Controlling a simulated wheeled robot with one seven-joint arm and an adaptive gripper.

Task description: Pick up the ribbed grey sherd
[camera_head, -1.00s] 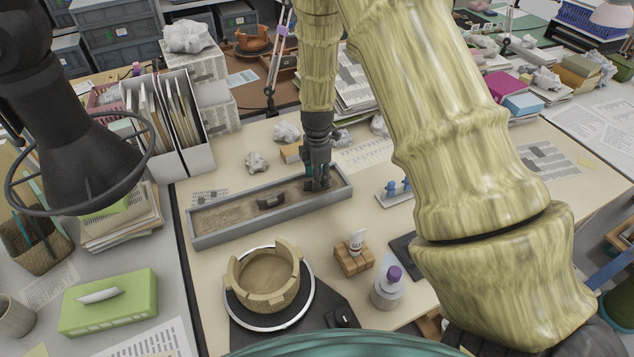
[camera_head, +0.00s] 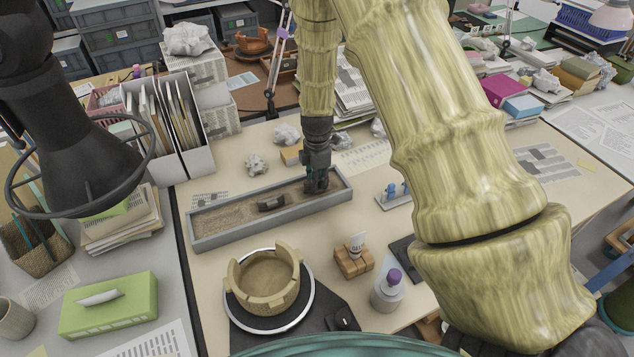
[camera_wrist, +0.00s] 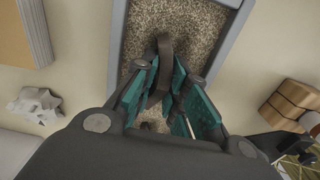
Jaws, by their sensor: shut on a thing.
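The sand tray (camera_head: 222,236) is long, grey-rimmed and stands mid-table in the head view. My gripper (camera_head: 316,186) reaches down into its right end. In the wrist view my gripper (camera_wrist: 168,100) has its teal pads closed in on a dark grey-brown curved sherd (camera_wrist: 164,62), which stands edge-up between them at sand level. I take this as the ribbed grey sherd; its ribs cannot be made out. The fingers hide it in the head view. Another dark sherd (camera_head: 272,203) lies on the sand left of the gripper, apart from it.
A tan, broken-rimmed pot (camera_head: 262,285) stands on a round turntable (camera_head: 300,312) in front of the tray. Crumpled paper (camera_head: 256,163) lies behind the tray.

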